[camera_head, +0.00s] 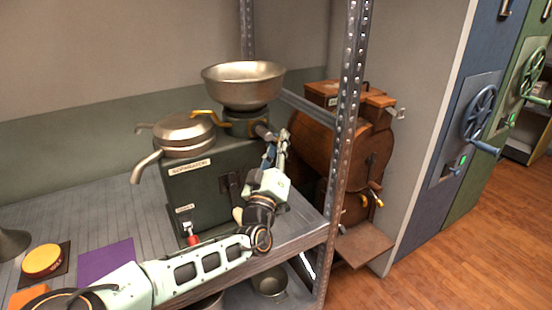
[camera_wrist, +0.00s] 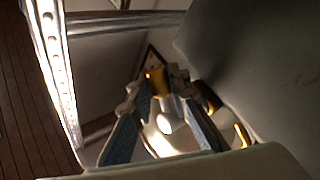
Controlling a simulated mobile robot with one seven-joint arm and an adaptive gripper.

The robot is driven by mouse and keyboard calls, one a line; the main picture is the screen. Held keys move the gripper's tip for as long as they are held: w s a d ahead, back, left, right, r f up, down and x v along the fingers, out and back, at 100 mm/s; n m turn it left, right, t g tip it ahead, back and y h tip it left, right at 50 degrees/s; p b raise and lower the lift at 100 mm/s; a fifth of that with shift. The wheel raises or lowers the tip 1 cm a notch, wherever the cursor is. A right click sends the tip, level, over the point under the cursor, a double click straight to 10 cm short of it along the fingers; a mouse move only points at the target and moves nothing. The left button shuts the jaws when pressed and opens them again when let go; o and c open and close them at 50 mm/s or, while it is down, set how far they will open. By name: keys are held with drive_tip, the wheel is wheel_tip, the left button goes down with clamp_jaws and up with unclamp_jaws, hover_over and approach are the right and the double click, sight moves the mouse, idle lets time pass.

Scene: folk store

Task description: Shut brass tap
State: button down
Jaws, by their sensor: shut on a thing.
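A brass tap lever (camera_head: 207,117) shows in the head view at the left of the dark fitting (camera_head: 240,124) under the metal bowl (camera_head: 244,84) of the green separator (camera_head: 205,182). My gripper (camera_head: 279,142) is at the right of this fitting, pointing upward. In the wrist view my gripper (camera_wrist: 158,88) is shut on a brass-coloured piece (camera_wrist: 155,80) between its fingertips. I cannot tell whether this piece belongs to the tap, as my fingers hide the contact in the head view. Another brass-coloured part (camera_wrist: 240,135) shows at the right of the wrist view.
A perforated shelf post (camera_head: 347,130) stands close on the right of my gripper. Behind it is a brown wooden machine (camera_head: 345,150). A lidded metal pan (camera_head: 184,133) with a spout sits on the separator's left. A yellow button (camera_head: 42,259) and a purple mat (camera_head: 104,262) lie on the shelf.

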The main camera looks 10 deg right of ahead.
drive_tip(key=n+t+y+b, duration=0.1)
drive_tip(key=n, duration=0.1)
drive_tip(key=n+t+y+b, duration=0.1)
drive_tip(key=n+b, duration=0.1)
drive_tip(key=d+n+t+b, duration=0.1)
drive_tip(key=n+t+b, duration=0.1)
drive_tip(key=shift+w+r+y, duration=0.15)
drive_tip(key=shift+r+y, duration=0.2)
drive_tip(key=shift+y, duration=0.05)
drive_tip(key=n+t+y+b, duration=0.1)
drive_tip(key=n+y, duration=0.1)
drive_tip(key=r+n+y+b, duration=0.1)
drive_tip(key=n, duration=0.1)
drive_tip(key=shift+r+n+t+y, duration=0.15)
drive_tip(key=shift+n+t+y, duration=0.25)
drive_tip(key=shift+r+n+y+b, duration=0.25)
drive_tip(key=shift+n+y+b, duration=0.3)
drive_tip(key=shift+n+y, duration=0.35)
drive_tip(key=shift+a+r+t+y, duration=0.1)
drive_tip(key=shift+r+t+y, duration=0.05)
drive_tip(key=shift+t+y, duration=0.15)
drive_tip(key=c, duration=1.8)
unclamp_jaws()
drive_tip(key=v, duration=1.2)
